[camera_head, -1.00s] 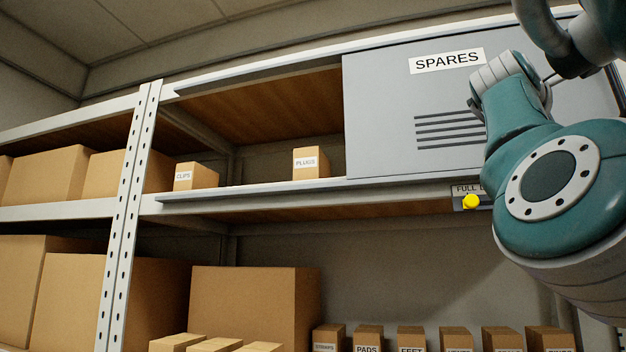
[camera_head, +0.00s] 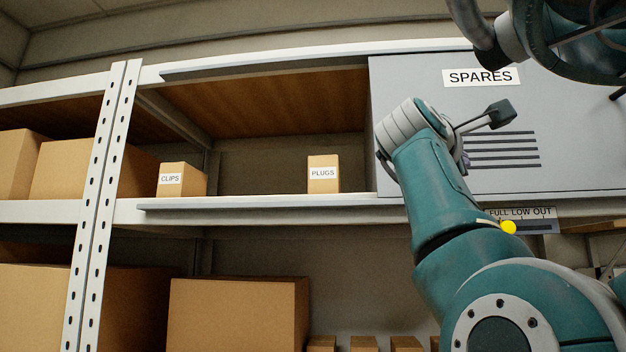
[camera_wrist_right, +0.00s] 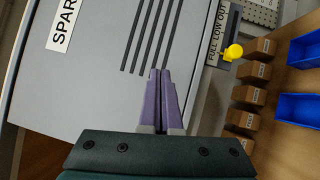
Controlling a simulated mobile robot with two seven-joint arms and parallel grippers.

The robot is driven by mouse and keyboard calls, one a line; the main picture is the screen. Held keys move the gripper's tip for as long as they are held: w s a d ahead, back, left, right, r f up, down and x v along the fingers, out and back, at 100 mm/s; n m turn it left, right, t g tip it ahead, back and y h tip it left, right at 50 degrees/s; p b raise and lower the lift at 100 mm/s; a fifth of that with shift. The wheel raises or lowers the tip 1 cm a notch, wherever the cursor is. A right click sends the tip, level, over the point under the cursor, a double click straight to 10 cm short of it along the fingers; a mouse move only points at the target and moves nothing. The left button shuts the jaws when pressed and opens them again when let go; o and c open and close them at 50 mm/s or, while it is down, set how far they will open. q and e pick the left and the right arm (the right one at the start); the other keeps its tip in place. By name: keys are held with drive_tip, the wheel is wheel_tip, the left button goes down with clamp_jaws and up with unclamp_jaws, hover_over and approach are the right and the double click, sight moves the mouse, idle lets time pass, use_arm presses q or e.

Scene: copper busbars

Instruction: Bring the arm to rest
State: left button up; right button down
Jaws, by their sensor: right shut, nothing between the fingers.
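My right arm rises from the bottom right of the head view, in front of the grey SPARES panel (camera_head: 420,85). In the wrist view my right gripper (camera_wrist_right: 160,72) has its two purple fingers together, with nothing between them. They point at the panel's slotted vents; I cannot tell the distance. In the head view the right gripper is mostly hidden behind its own wrist, with a bit of purple showing beside the vents. My left gripper is not in view.
A shelf holds a CLIPS box (camera_head: 182,180) and a PLUGS box (camera_head: 323,174) in an open bay left of the panel. A yellow knob (camera_head: 508,227) sits on a FULL LOW OUT label strip under the panel. Blue bins (camera_wrist_right: 297,108) show at the wrist view's right.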

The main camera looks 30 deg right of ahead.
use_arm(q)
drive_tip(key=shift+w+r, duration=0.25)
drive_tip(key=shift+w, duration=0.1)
use_arm(e)
drive_tip(key=shift+w+a, duration=0.4)
drive_tip(key=shift+a, duration=0.1)
